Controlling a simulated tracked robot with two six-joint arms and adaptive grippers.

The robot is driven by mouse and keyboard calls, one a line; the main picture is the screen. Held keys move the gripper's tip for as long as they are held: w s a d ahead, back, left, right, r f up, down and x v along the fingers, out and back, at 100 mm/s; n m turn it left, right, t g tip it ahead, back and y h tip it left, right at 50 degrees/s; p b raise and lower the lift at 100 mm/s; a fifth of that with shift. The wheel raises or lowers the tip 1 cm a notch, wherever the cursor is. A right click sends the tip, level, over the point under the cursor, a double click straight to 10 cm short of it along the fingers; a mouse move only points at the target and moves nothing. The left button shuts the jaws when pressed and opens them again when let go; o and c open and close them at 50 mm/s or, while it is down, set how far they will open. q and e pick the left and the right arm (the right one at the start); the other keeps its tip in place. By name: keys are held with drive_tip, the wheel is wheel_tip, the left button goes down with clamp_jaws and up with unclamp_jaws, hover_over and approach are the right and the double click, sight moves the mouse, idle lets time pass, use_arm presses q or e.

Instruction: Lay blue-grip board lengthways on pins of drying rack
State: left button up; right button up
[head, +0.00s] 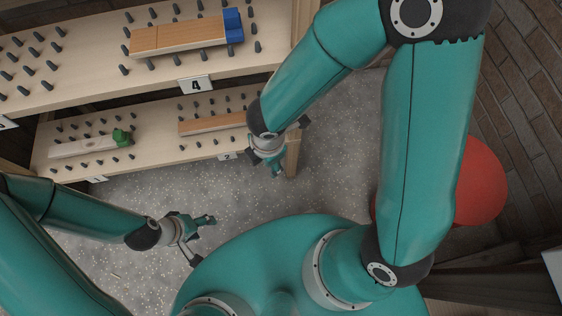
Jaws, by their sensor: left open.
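The blue-grip board (178,37) is a tan wooden board with a blue block grip (233,25) at its right end. It lies lengthways among the dark pins of the upper shelf of the drying rack (90,78), above label 4. No gripper touches it. My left gripper (204,241) is open and empty over the grey floor, in front of the lower shelf. My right gripper (291,149) is near the right end of the lower shelf, apart from the blue-grip board. Its fingers look spread, with nothing between them.
A pale board with a green grip (85,146) lies on the lower shelf by label 1. Another wooden board (208,124) lies by label 2, its right end hidden by my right arm. A red round object (482,180) stands at right near the brick wall. Speckled floor (340,150) is clear.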

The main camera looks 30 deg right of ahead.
drive_tip(key=s+d+f+m+y, duration=0.1)
drive_tip(key=s+f+m+y, duration=0.1)
drive_tip(key=f+m, duration=0.5)
drive_tip(key=s+d+f+m+y, duration=0.1)
drive_tip(key=s+f+m, duration=0.1)
drive_tip(key=f+m, duration=0.6)
drive_tip(key=m, duration=0.7)
drive_tip(key=shift+s+m+y, duration=0.15)
drive_tip(key=shift+m+y, duration=0.15)
drive_tip(key=shift+y, duration=0.1)
drive_tip(key=shift+r, duration=0.1)
